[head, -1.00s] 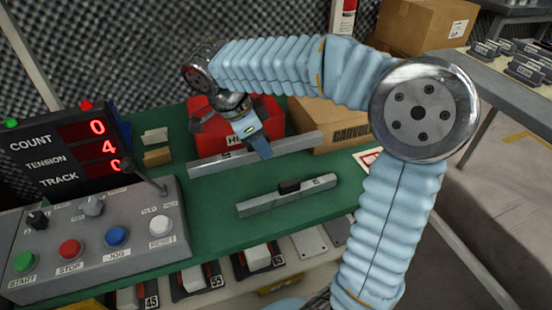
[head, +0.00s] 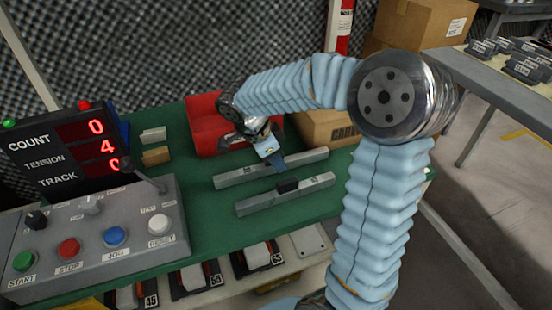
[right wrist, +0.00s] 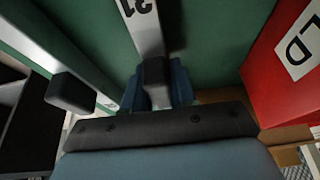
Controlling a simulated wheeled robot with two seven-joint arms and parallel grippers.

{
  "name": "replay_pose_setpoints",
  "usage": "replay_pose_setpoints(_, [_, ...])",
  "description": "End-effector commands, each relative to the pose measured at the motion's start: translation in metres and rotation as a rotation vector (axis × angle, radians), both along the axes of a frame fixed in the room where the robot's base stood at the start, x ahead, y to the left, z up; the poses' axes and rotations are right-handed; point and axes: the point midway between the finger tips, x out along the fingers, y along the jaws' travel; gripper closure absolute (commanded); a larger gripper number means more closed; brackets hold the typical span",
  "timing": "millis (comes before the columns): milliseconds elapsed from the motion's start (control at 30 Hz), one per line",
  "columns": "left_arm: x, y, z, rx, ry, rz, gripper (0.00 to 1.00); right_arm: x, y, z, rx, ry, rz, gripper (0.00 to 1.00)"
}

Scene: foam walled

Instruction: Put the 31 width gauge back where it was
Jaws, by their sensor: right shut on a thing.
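The 31 width gauge (head: 232,177) is a long grey bar on the green bench top (head: 205,230), or just above it; I cannot tell if it touches. Its "31" mark shows on the bar (right wrist: 143,25) in the right wrist view. My right gripper (head: 277,164) is shut on the gauge's dark knob (right wrist: 154,75). A second grey bar (head: 318,187) with a dark knob lies parallel, just nearer the bench's front edge; its number is not readable. My left gripper is not in view.
A red bin (head: 202,130) and a cardboard box (head: 318,127) stand behind the bars. The control box (head: 100,235) with buttons and a lever is at left. Numbered pieces (head: 192,278) sit on a shelf below the front edge.

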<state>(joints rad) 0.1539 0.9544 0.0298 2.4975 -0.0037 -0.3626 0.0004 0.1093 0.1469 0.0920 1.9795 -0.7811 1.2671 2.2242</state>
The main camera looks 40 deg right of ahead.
Motion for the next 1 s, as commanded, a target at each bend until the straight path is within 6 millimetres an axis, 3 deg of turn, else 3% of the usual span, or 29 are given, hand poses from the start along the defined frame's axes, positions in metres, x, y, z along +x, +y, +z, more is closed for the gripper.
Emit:
replay_pose_setpoints(133, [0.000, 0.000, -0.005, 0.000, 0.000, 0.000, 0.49, 0.000, 0.000, -0.004, 0.000, -0.001, 0.000, 1.00])
replay_pose_setpoints(167, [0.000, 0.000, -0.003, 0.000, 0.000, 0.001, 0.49, 0.000, 0.000, -0.002, 0.000, 0.000, 0.000, 0.70])
replay_pose_setpoints(300, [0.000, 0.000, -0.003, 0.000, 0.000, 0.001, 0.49, 0.000, 0.000, -0.002, 0.000, 0.000, 0.000, 0.49])
replay_pose_setpoints(700, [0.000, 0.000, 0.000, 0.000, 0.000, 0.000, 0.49, 0.001, 0.002, 0.006, 0.000, -0.003, 0.000, 0.49])
replay_pose_setpoints(1000, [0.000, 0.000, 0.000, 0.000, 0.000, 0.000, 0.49, 0.009, 0.027, 0.067, 0.001, -0.004, 0.002, 0.49])
